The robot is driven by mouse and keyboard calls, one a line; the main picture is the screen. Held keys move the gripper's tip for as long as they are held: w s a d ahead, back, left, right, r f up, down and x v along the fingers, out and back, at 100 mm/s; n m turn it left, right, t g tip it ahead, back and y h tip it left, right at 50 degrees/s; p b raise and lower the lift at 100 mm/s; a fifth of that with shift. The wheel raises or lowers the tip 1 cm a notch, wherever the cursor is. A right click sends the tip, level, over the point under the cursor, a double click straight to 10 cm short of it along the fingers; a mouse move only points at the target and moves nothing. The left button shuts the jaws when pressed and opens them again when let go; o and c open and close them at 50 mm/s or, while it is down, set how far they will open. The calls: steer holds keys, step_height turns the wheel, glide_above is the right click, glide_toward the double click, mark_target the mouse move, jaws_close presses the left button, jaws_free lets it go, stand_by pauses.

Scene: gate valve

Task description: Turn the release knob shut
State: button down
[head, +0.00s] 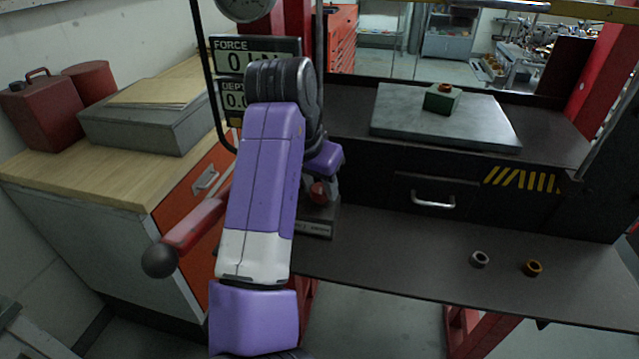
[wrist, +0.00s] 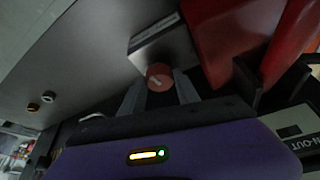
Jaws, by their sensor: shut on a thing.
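The release knob (wrist: 159,77) is a small round red knob with a white pointer mark on its face, seen in the wrist view. It sits at the edge of a grey block (wrist: 168,48) with a dark label strip. My gripper (wrist: 159,86) has one finger on each side of the knob and is shut on it. In the head view a bit of the red knob (head: 318,192) shows beside my purple arm, which hides most of the gripper. The labelled block (head: 316,226) is below it.
A red lever with a dark ball end (head: 160,260) sticks out left of my arm. Two small nuts, one silver (head: 480,259) and one brass (head: 532,268), lie on the dark shelf. A grey plate (head: 420,122) with a green block (head: 442,101) is behind. The shelf's middle is clear.

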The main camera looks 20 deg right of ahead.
steer(key=shift+m+g+h+p, duration=0.3)
steer(key=shift+m+g+p, duration=0.1)
steer(key=shift+m, duration=0.8)
steer(key=c, duration=0.9)
jaws_free()
steer(key=shift+a, duration=0.1)
steer(key=v, duration=0.7)
steer(key=shift+r+b, duration=0.4)
steer(key=shift+b, duration=0.05)
